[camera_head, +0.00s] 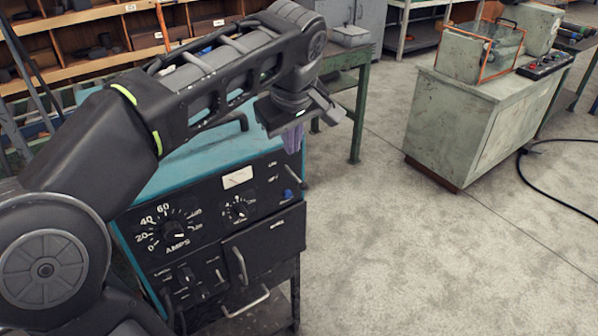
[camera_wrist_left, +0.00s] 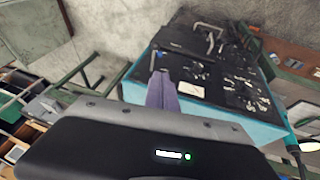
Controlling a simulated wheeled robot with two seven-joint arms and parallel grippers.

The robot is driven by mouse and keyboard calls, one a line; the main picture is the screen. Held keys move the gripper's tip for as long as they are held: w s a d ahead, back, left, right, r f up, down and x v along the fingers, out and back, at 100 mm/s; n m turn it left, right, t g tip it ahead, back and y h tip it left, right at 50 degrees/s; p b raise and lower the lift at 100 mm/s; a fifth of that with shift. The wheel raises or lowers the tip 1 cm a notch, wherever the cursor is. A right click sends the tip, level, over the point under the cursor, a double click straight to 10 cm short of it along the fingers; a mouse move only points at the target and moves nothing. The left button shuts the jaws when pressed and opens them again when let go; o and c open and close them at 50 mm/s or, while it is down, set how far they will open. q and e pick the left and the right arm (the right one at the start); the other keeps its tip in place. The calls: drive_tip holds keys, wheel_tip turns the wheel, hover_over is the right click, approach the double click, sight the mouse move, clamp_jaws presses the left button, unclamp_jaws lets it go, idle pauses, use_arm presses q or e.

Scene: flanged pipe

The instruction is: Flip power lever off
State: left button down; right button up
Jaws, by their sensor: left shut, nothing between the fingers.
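The teal and black welding machine (camera_head: 220,205) stands at the lower centre in the head view, with its dial panel facing front. A small pale lever-like part (camera_head: 292,175) sticks out at the panel's upper right, by small white lettering; its exact position is too small to tell. My left gripper (camera_head: 293,138) is just above the machine's upper right edge, pointing down. Its purple fingers are together and empty, apart from the lever-like part. In the left wrist view the shut fingers (camera_wrist_left: 162,90) overlap the panel corner beside the white meter (camera_wrist_left: 190,89). My right gripper is not in view.
A blue knob (camera_head: 288,194) and a door handle (camera_head: 240,265) stand out from the machine's front. A green-legged table (camera_head: 357,115) is behind it. A grey cabinet (camera_head: 470,125) stands to the right, with a black cable (camera_head: 540,195) on the floor. The floor between is clear.

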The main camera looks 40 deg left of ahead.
use_arm(q)
drive_tip(key=f, duration=0.1)
drive_tip(key=p, duration=0.3)
approach(300, 185)
drive_tip(key=a+x, duration=0.1)
drive_tip(key=x, duration=0.4)
drive_tip(key=shift+w+a+f, duration=0.1)
drive_tip(key=shift+w+f, duration=0.35)
drive_tip(key=shift+f, duration=0.05)
drive_tip(key=f+y+b, duration=0.1)
drive_tip(key=b, duration=0.5)
drive_tip(key=f+t+y+b, duration=0.1)
drive_tip(key=b, duration=0.5)
drive_tip(key=shift+d+f+b, duration=0.3)
drive_tip(key=shift+f+b, duration=0.05)
drive_tip(key=shift+b, duration=0.05)
drive_tip(key=shift+s+r, duration=0.1)
drive_tip(key=shift+r, duration=0.15)
drive_tip(key=shift+r+p, duration=0.5)
drive_tip(key=shift+r, duration=0.2)
